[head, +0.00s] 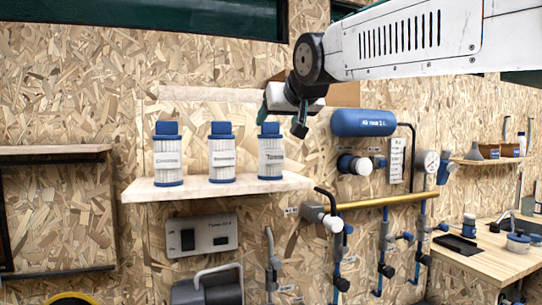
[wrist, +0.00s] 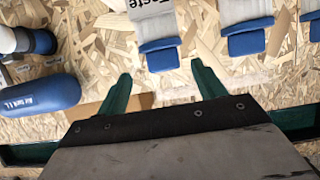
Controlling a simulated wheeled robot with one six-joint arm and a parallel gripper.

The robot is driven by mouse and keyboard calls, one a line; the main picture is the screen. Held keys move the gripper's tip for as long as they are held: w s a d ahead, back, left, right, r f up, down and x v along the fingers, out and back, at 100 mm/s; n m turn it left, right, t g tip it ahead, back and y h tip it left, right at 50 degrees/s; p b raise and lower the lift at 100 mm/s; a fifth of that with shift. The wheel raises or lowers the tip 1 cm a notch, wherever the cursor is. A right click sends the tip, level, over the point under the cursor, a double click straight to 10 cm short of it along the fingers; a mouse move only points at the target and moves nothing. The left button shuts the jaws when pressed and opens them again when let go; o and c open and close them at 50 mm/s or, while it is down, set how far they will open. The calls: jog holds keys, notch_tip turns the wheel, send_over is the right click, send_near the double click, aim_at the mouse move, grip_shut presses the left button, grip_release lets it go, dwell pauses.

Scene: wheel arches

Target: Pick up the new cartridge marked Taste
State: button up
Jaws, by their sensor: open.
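Three white pleated cartridges with blue caps and blue bases stand upright on a wall shelf (head: 140,191). The right one (head: 271,160) seems to carry the Taste label. In the wrist view the Taste cartridge (wrist: 152,25) is at the top, label partly cut off, its blue cap (wrist: 160,55) facing my fingers. My gripper (head: 284,118) is open and empty, just above and to the right of that cartridge in the head view. In the wrist view its two green fingers (wrist: 161,68) point towards the cap, one on each side of its line, without visible contact.
The middle cartridge (head: 222,160) and left cartridge (head: 168,161) stand to the left with gaps between. A blue air tank (head: 363,123) is on the wall to the right, above a brass pipe (head: 385,202). A cardboard-coloured box (head: 345,94) is behind my gripper.

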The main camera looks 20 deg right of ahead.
aim_at(268, 127)
jog(key=x, duration=0.7)
jog(key=shift+w+a+r, duration=0.2)
jog(key=shift+w, duration=0.35)
jog(key=c, duration=1.3)
jog(key=shift+c, duration=0.7)
jog(key=shift+r, duration=0.15)
